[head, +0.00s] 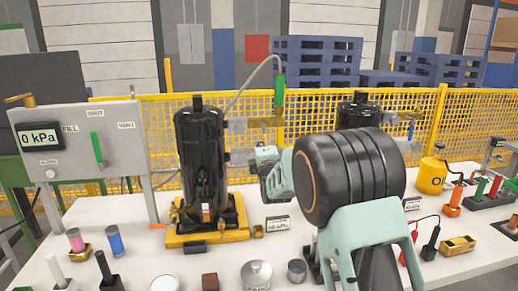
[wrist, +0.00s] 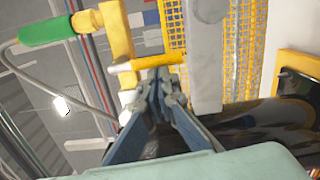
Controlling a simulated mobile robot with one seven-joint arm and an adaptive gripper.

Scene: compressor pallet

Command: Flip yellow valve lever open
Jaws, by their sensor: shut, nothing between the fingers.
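In the wrist view, a yellow lever (wrist: 147,63) with a pale tip lies across the picture beside a yellow-brass valve body (wrist: 116,32). My gripper (wrist: 163,88) is shut and empty. Its fingertips are just below the lever in the picture; I cannot tell whether they touch it. In the head view, the brass valve (head: 264,122) sits at the upper right of the left black compressor (head: 203,160). The lever is not clearly distinguishable there. My gripper (head: 252,160) is below the valve, with its fingertips hard to make out.
A green handle (head: 279,90) and grey hose rise from the valve. A gauge panel (head: 90,140) reading "0 kPa" stands left. A second black compressor (head: 358,112) is partly hidden behind my arm. Cans and tools crowd the white table (head: 225,255). Yellow mesh fencing (head: 150,110) runs behind.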

